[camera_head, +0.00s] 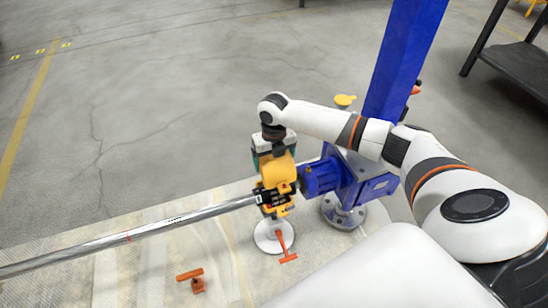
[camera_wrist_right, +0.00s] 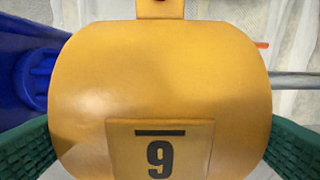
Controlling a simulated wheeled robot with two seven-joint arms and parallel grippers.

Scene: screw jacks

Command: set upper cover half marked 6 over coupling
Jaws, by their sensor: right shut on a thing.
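The upper cover half (camera_head: 279,172) is yellow and rounded. My right gripper (camera_head: 273,153) is shut on it from above. In the right wrist view the cover half (camera_wrist_right: 160,75) fills the middle between the green fingers, and its underlined 6 appears upside down. It is over the place where the silver shaft (camera_head: 190,216) meets the blue screw jack (camera_head: 320,177). The coupling itself is hidden. A yellow and black part (camera_head: 272,198) shows just under the cover half; I cannot tell whether the two touch. My left gripper is not in view.
A white round base (camera_head: 265,238) stands below the shaft end. One orange T-handled piece (camera_head: 287,246) is by it and another (camera_head: 193,279) lies further left on the mat. A blue column (camera_head: 402,60) rises behind. A dark table (camera_head: 520,68) stands at the right.

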